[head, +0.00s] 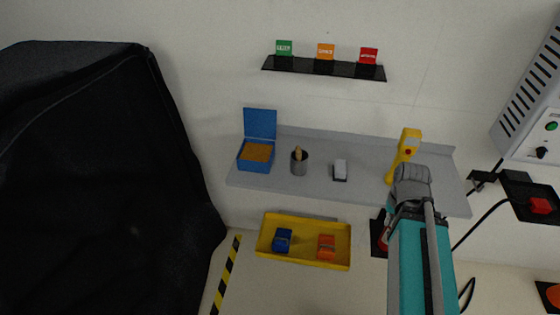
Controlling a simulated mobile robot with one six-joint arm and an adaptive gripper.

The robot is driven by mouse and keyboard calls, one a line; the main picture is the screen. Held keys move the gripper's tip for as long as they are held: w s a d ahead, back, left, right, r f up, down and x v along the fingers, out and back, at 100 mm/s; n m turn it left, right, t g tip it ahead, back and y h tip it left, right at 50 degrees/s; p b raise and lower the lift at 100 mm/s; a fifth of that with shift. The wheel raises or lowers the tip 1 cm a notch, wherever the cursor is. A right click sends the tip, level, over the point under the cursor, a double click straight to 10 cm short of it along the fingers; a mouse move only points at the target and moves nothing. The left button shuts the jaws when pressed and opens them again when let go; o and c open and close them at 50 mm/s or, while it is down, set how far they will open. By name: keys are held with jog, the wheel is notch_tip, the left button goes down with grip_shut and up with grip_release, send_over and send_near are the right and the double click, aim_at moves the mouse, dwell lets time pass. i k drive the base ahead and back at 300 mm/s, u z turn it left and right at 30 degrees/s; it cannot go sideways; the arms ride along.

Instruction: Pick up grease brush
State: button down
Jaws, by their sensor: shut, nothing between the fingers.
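A grey cup (299,167) stands on the grey shelf (320,185), left of its middle. A short tan wooden handle (297,152) sticks up out of the cup; it looks like the grease brush, and its lower part is hidden inside. My gripper (411,172) is at the end of my teal arm, in front of the right part of the shelf. It is shut and empty, well to the right of the cup. Its fingertips are hard to make out.
A yellow handheld device (405,152) stands just behind my gripper. A white-and-black block (340,171) lies right of the cup, an open blue box (255,155) left of it. A yellow tray (304,256) is below, a black ledge (322,69) above.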

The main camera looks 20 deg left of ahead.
aim_at(299, 152)
jog(key=u, duration=0.25)
jog(key=k, duration=0.45)
jog(key=u, duration=0.5)
jog(key=i, duration=0.5)
jog(key=u, duration=0.2)
